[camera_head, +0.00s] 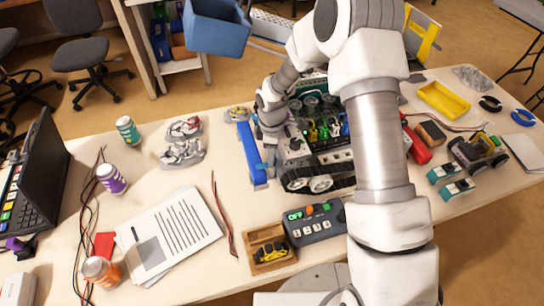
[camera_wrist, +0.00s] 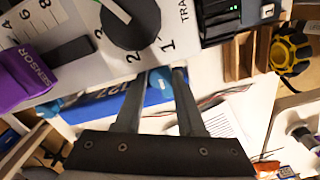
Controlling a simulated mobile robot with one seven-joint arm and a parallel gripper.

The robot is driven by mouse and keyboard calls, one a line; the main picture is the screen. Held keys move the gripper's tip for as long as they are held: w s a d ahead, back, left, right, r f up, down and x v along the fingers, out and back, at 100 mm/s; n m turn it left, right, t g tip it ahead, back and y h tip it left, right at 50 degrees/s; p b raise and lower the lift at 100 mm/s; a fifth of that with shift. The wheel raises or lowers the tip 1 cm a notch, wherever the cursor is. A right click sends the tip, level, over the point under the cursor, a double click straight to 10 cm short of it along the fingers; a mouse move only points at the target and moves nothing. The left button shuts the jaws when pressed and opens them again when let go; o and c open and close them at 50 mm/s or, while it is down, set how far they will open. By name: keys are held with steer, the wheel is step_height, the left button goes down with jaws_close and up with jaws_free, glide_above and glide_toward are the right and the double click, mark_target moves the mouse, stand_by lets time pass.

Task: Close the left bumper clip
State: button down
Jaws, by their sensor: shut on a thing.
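The blue bumper (camera_head: 251,153) stands along the left side of the tracked robot (camera_head: 318,180) on the table. In the wrist view the blue bumper (camera_wrist: 105,102) with its white number lies behind my fingers. One light blue clip (camera_wrist: 47,108) shows at its left end. Another light blue clip (camera_wrist: 156,80) is at the fingertips, partly hidden by them. My gripper (camera_wrist: 165,78) is shut on this clip, with its fingers close together. In the head view my gripper (camera_head: 269,152) is beside the bumper, mostly hidden by my wrist.
The control box (camera_head: 313,224) and a wooden tray (camera_head: 253,240) with a yellow motor are in front of the tracked robot. A purple sensor (camera_wrist: 22,88) and a big dial (camera_wrist: 130,22) are close to my fingers.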

stand_by(0.3)
steer(key=c, duration=0.5)
jaws_free()
steer(key=shift+r, duration=0.15)
step_height(320, 180, up, 17)
steer(key=shift+r, duration=0.1)
stand_by(0.3)
